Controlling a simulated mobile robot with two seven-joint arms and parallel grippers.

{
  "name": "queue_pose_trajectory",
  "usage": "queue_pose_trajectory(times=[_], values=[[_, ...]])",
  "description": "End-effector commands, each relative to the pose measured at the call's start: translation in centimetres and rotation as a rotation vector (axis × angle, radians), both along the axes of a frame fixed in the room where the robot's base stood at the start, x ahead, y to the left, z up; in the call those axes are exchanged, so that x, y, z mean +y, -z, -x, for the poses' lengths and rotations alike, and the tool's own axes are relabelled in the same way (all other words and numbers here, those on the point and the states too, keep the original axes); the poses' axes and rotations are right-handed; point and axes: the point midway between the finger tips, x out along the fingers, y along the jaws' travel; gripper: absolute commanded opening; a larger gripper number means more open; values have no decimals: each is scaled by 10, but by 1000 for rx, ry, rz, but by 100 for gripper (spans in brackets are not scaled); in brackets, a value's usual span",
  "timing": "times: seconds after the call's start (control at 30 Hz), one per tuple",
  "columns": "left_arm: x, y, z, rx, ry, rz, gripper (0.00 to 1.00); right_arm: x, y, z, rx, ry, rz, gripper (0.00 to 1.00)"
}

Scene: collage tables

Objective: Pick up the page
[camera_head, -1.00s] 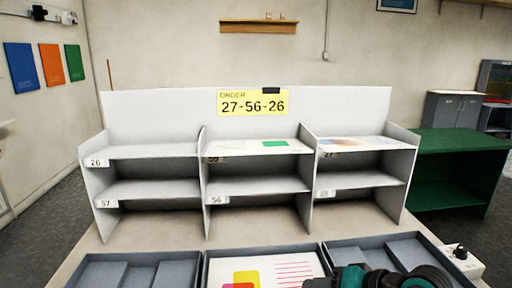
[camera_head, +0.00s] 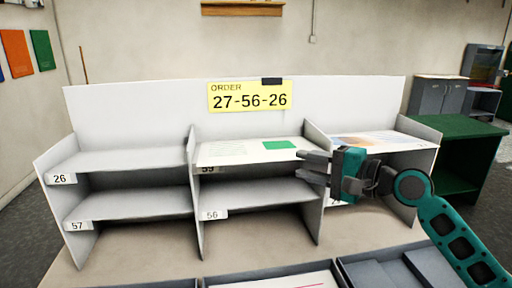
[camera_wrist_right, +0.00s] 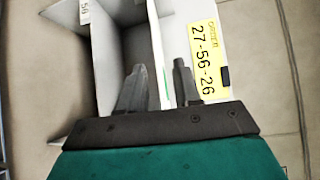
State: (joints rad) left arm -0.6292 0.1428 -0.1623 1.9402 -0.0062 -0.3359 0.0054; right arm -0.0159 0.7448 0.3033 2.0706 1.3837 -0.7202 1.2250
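A white page with a green rectangle (camera_head: 279,145) lies on the top middle shelf. Another page with a blue and orange picture (camera_head: 362,141) lies on the top right shelf, partly hidden by my right gripper. A third page with pink lines (camera_head: 312,286) shows at the bottom edge in the middle tray. My right gripper (camera_head: 305,166) is in front of the divider between the middle and right compartments, fingers pointing left. Its fingers are apart in the right wrist view (camera_wrist_right: 160,70), with no page seen held. My left gripper is not in view.
The grey shelf unit (camera_head: 120,204) has number labels on its edges. A yellow order sign (camera_head: 250,96) reading 27-56-26 is on the back panel. Grey trays (camera_head: 389,275) stand in front. The lower middle shelf and left shelves look empty. A green table (camera_head: 466,137) stands behind right.

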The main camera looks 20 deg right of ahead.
Motion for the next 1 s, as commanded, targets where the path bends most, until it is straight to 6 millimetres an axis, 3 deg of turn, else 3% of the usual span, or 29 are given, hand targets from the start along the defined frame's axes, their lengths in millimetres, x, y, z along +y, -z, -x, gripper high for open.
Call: queue_pose_trajectory(times=[0.2,0.47,0.73,1.0], values=[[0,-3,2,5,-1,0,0,15,2,-29,-2,0,-2,33],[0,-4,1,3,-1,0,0,24,6,-42,0,-1,-1,33],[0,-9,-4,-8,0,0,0,44,16,-73,-2,1,-1,33],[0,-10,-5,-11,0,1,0,49,18,-81,1,0,0,33]])
